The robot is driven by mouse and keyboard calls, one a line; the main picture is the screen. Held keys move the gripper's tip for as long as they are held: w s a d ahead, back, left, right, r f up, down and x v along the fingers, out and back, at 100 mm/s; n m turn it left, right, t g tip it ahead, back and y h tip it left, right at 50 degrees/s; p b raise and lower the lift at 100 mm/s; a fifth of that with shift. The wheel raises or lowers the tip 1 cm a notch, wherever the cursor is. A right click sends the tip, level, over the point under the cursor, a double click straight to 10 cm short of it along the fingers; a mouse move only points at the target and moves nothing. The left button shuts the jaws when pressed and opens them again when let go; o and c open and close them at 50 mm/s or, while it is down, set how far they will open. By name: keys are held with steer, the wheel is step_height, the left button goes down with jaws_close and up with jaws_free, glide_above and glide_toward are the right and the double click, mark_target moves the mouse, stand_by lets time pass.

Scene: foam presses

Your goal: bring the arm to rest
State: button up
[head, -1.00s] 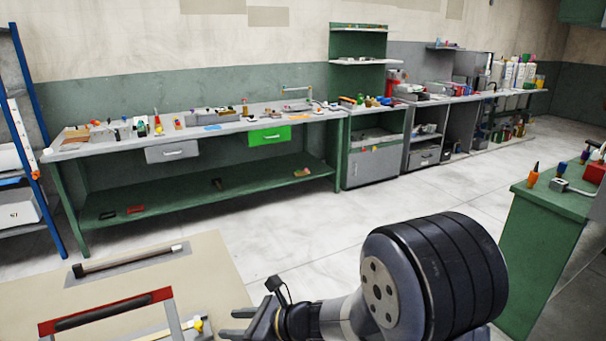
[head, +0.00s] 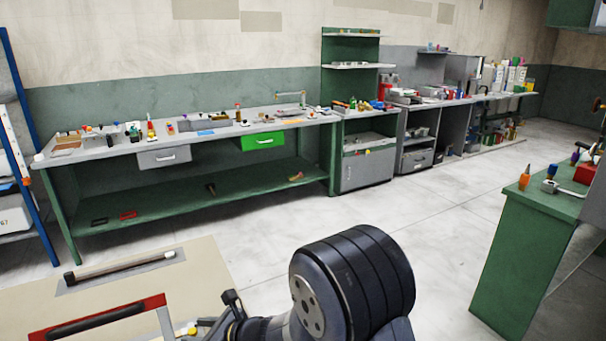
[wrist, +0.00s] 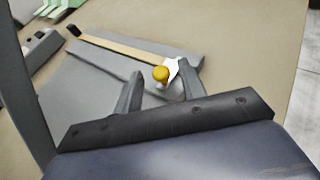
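My gripper (wrist: 160,66) is open in the wrist view, its two dark fingers apart with nothing clasped between them. A yellow knob (wrist: 161,74) on a white piece shows between and beyond the fingertips; I cannot tell how far below it is. Under it is a grey plate (wrist: 85,90) with a pale wooden strip (wrist: 135,50) along it. In the head view my arm is folded low at the bottom middle, and the fingers are mostly cut off by the lower edge. The knob shows there too (head: 192,330).
A long workbench (head: 100,151) with tools stands at the back. A green cabinet (head: 515,250) stands at the right. The floor between is clear.

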steer(key=shift+w+d+n+g+p, duration=0.1)
steer(key=shift+w+n+g+p, duration=0.05)
steer(key=shift+n+g+p, duration=0.2)
steer(key=v, duration=1.1)
steer(key=shift+n+g, duration=0.25)
steer(key=shift+g, duration=0.1)
steer(key=x, duration=1.1)
steer(key=shift+w+d+r, duration=0.1)
steer(key=shift+w, duration=0.05)
steer(key=shift+a, duration=0.2)
steer(key=shift+m+t+b, duration=0.45)
steer(key=shift+m+t, duration=0.15)
steer(key=shift+t, duration=0.1)
steer(key=shift+s+m+t+h+b, duration=0.25)
steer(key=shift+m+t+h+b, duration=0.15)
steer(key=shift+m+t+b, duration=0.45)
